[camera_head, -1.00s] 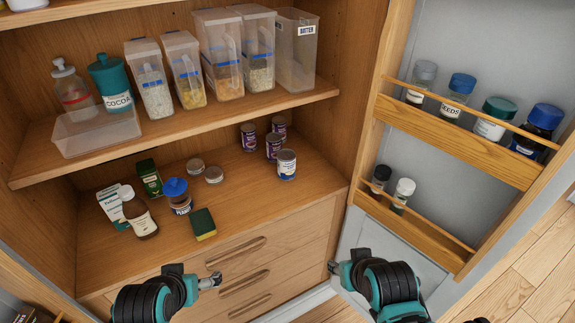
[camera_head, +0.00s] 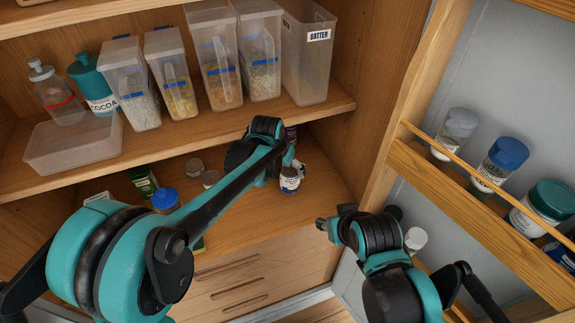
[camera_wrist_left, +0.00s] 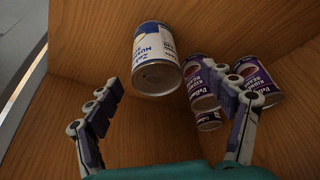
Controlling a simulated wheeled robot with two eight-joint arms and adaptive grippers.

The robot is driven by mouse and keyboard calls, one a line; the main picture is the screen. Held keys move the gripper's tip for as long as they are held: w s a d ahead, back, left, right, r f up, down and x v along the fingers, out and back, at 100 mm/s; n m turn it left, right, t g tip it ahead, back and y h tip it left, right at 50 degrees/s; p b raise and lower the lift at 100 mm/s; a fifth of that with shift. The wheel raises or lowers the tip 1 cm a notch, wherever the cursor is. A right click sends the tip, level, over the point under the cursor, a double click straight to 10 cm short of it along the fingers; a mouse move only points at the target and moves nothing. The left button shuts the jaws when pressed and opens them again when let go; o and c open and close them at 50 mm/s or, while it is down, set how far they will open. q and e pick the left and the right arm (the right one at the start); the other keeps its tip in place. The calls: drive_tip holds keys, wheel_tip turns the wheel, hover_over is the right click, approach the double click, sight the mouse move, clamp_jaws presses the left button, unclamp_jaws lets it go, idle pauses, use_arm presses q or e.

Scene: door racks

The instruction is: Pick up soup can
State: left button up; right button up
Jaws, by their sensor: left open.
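A white can with a blue label (camera_head: 289,181) stands on the lower cupboard shelf, partly covered by my left arm. I cannot read whether its label says soup. The same white can (camera_wrist_left: 155,55) is large in the left wrist view, ahead of and between the fingers. My left gripper (camera_wrist_left: 165,84) is open and empty, with its fingers apart and short of the can. Several purple kidney bean cans (camera_wrist_left: 251,78) stand close behind the right finger. My right gripper (camera_head: 326,225) is low near the open door, and its fingers are too small to judge.
The upper shelf edge (camera_head: 200,138) runs just above my left forearm. A cocoa jar (camera_head: 92,84) and clear bins stand on it. The open door rack (camera_head: 470,195) with jars is on the right. A blue-lidded jar (camera_head: 165,199) stands left on the lower shelf.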

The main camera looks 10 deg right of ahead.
use_arm(q)
drive_tip(key=shift+w+d+f, duration=0.2)
drive_tip(key=shift+d+f, duration=0.15)
drive_tip(key=shift+f, duration=0.25)
drive_tip(key=x, duration=0.2)
drive_tip(key=b+x, duration=0.1)
drive_tip(key=x, duration=0.1)
drive_tip(key=b+x, duration=0.1)
drive_tip(key=x, duration=0.2)
drive_tip(key=shift+w+d+r, duration=0.2)
drive_tip(key=shift+w+d, duration=0.05)
drive_tip(key=shift+d, duration=0.1)
drive_tip(key=shift+r, duration=0.1)
drive_tip(key=c, duration=1.6)
drive_tip(key=shift+r, duration=0.1)
